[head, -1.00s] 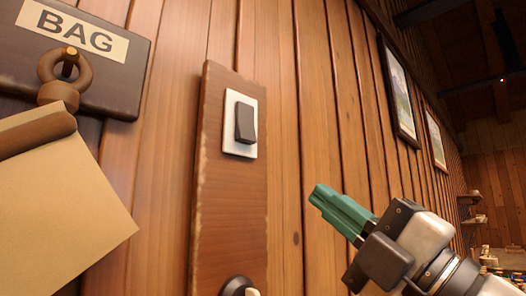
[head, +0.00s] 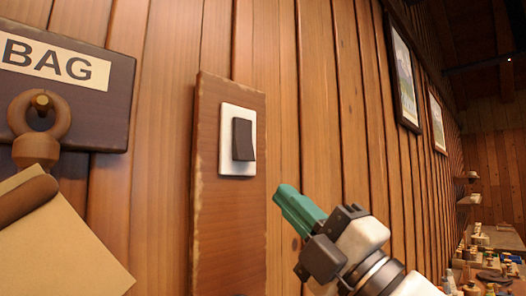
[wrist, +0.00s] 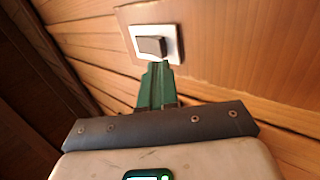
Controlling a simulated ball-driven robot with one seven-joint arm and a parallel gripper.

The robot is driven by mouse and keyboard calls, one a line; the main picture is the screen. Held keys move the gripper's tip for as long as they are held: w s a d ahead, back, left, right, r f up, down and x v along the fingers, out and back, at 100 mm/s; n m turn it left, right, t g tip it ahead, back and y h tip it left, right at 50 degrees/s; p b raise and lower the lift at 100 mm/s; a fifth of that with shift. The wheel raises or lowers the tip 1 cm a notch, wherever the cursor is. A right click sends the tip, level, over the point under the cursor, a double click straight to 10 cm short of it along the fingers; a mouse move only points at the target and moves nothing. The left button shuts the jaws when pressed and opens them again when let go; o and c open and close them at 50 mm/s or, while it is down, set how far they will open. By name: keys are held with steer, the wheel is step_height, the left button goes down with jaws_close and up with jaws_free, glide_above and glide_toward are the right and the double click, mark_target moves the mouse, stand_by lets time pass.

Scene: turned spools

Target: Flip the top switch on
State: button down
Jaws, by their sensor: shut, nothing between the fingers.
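The top switch (head: 243,139) is a dark rocker on a white plate (head: 228,160), fixed to a brown wooden board (head: 225,230) on the plank wall. It also shows in the wrist view (wrist: 151,46), just beyond the fingertips. My gripper (head: 282,192) has green fingers that are shut and empty. In the head view it is below and to the right of the switch. In the wrist view the gripper (wrist: 158,68) points at the lower edge of the plate; whether it touches cannot be told.
A dark board labelled BAG (head: 90,100) with a wooden peg and ring (head: 38,125) is at left, with a tan bag (head: 65,245) hanging below. Framed pictures (head: 403,75) hang on the wall at right. A cluttered bench (head: 490,265) stands at the far right.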

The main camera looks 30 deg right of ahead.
mark_target(251, 161)
steer(key=p+x, duration=0.2)
steer(key=x, duration=0.4)
steer(key=shift+w+a+r+p, duration=0.1)
steer(key=shift+w+r+p, duration=0.15)
steer(key=shift+r+p, duration=0.1)
steer(key=shift+w, duration=0.1)
steer(key=shift+f, duration=0.15)
